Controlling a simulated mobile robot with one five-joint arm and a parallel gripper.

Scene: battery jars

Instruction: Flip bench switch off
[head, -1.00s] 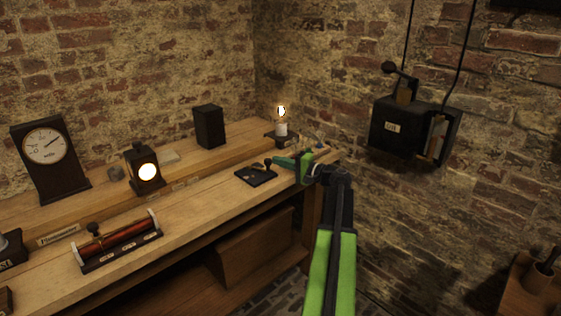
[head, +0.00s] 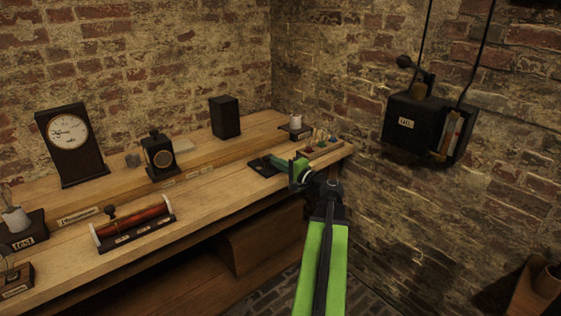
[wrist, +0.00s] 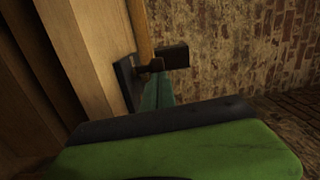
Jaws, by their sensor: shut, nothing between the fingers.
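The bench switch is a small black plate (head: 262,167) on the near right part of the bench. In the head view my gripper (head: 277,159) covers its right side, and the lever knob is not clearly seen there. In the wrist view the switch base (wrist: 128,82) shows edge-on, with a dark handle block (wrist: 172,57) sticking out from it. My teal fingers (wrist: 157,92) are shut and empty, close beside the handle; I cannot tell whether they touch it.
A dial meter (head: 70,140), a black box (head: 225,117) and a red coil (head: 133,220) stand on the bench (head: 205,205). A small tray (head: 320,150) is just right of my gripper.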

